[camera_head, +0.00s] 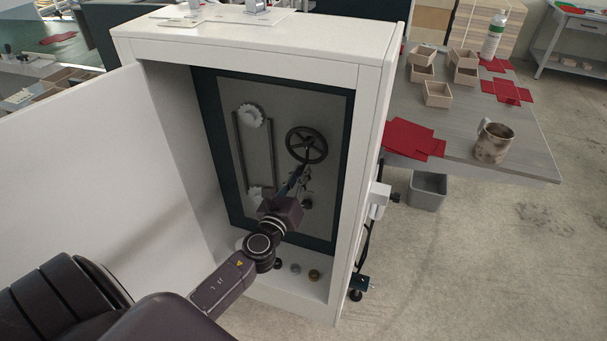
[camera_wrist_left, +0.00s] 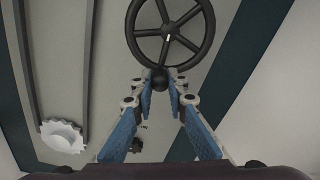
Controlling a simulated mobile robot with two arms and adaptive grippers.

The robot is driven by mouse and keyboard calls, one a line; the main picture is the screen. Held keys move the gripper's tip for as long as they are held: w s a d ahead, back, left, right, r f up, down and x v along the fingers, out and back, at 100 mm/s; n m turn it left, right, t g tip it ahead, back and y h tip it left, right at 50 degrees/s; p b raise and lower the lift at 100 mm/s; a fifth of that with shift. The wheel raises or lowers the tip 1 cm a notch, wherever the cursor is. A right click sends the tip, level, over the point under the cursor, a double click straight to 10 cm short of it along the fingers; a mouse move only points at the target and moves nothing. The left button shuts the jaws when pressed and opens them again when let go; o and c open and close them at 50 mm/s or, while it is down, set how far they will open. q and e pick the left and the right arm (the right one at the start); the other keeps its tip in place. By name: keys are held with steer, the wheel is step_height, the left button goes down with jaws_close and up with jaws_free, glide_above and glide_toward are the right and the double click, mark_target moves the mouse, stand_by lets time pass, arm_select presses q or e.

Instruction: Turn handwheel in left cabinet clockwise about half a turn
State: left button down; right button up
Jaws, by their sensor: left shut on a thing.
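The black spoked handwheel (camera_head: 306,145) is mounted on the grey back panel inside the open white cabinet (camera_head: 250,48). It also shows at the top of the left wrist view (camera_wrist_left: 171,28). My left gripper (camera_head: 303,172) reaches into the cabinet from below the wheel. In the left wrist view its blue-padded fingers (camera_wrist_left: 160,84) converge on the round dark knob (camera_wrist_left: 160,78) at the wheel's lower rim and are shut on it. My right gripper is in neither view.
Two white toothed wheels (camera_head: 250,115) sit on the panel left of the handwheel. The cabinet door (camera_head: 90,160) stands open at left. Small round parts (camera_head: 314,275) lie on the cabinet floor. A table with a metal mug (camera_head: 493,143) and wooden boxes (camera_head: 437,95) stands at right.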

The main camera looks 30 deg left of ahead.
arm_select(q)
steer(key=shift+a, duration=0.15)
stand_by(0.3)
steer(key=c, duration=1.9)
jaws_free()
steer(key=v, duration=1.2)
steer(key=shift+s+f, duration=0.1)
